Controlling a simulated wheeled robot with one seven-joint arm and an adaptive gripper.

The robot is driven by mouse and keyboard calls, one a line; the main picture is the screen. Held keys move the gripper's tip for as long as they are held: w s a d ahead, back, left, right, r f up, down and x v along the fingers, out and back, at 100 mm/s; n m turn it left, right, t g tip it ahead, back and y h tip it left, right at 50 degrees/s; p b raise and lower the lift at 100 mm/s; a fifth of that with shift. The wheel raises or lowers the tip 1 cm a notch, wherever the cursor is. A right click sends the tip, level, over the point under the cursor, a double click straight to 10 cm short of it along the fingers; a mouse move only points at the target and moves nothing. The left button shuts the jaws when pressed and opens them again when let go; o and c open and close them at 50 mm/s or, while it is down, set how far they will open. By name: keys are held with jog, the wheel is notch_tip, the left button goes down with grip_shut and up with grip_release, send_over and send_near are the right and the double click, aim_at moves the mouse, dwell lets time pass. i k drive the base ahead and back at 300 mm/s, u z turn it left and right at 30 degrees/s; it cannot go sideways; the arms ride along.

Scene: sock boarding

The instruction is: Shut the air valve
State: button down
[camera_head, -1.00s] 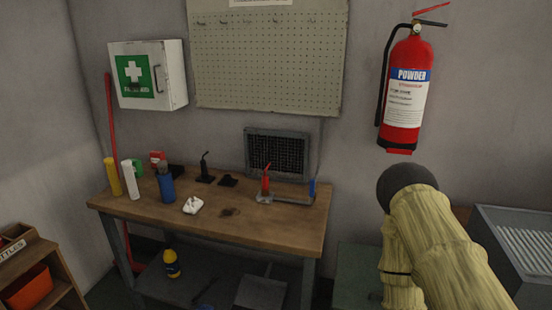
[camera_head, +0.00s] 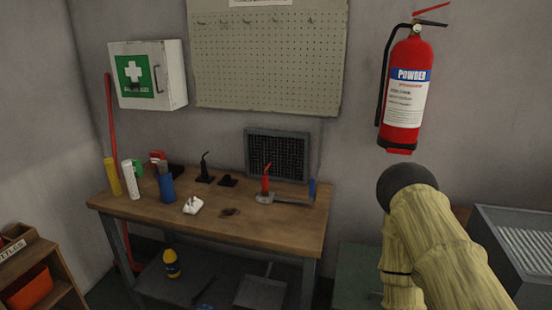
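I cannot pick out an air valve for certain in the head view. A small red upright part (camera_head: 266,180) on a grey base stands at the right end of the workbench, with a blue upright piece (camera_head: 312,188) beside it; I cannot tell what they are. A part of my arm (camera_head: 430,245), in a yellowish cover with a dark round end, fills the lower right. My gripper is not in view.
The wooden workbench (camera_head: 265,238) carries bottles, a blue cup (camera_head: 166,188) and small tools. A grey grille panel (camera_head: 277,155) stands at its back. A red fire extinguisher (camera_head: 407,95) hangs on the wall. A ridged metal unit (camera_head: 520,245) stands at right.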

aim_at(312, 183)
jog(key=k, duration=1.1)
jog(key=z, duration=0.65)
jog(key=i, duration=1.25)
jog(key=u, duration=0.7)
